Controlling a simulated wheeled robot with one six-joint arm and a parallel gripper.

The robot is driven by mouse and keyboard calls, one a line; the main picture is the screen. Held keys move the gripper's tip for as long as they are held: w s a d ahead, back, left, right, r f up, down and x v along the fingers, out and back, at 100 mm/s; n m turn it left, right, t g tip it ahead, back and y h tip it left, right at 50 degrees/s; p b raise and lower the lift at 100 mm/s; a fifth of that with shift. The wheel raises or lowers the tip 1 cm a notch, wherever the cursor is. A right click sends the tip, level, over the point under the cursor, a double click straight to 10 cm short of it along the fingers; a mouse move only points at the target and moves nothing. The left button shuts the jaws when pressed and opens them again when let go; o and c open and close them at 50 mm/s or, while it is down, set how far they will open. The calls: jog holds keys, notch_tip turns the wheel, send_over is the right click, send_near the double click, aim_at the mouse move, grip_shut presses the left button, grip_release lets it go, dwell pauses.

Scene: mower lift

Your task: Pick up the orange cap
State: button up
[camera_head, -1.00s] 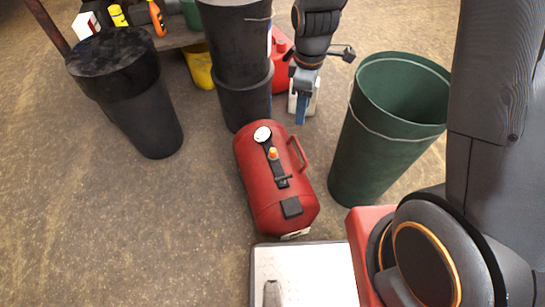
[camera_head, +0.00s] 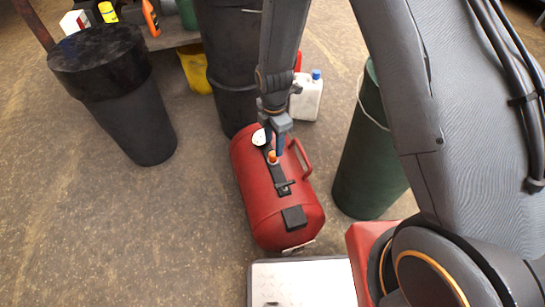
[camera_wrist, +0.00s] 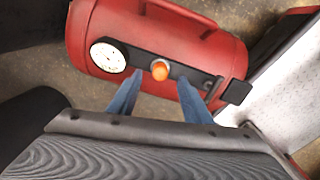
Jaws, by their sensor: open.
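The orange cap (camera_head: 272,156) sits on the black strip along the top of the red tank (camera_head: 262,205), between the round white gauge and the small valve handle. In the wrist view the orange cap (camera_wrist: 160,71) shows between and just beyond my two blue fingertips. My gripper (camera_head: 273,148) points down over the tank, near the cap. In the wrist view my gripper (camera_wrist: 160,98) is open, one blue finger on each side of the cap's line. The cap appears free of both fingers. The exact height gap is hard to tell.
The white gauge (camera_wrist: 108,57) and the tank's red handle (camera_head: 299,156) stand close to the cap. A green bin (camera_head: 362,165) is to the right, black bins (camera_head: 130,115) to the left. A white jug with a blue cap (camera_head: 307,97) stands behind. Floor at left is clear.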

aim_at(273, 157)
notch_tip(273, 157, down, 5)
jog(key=shift+b, duration=0.7)
jog(key=shift+s, duration=0.1)
jog(key=c, duration=1.1)
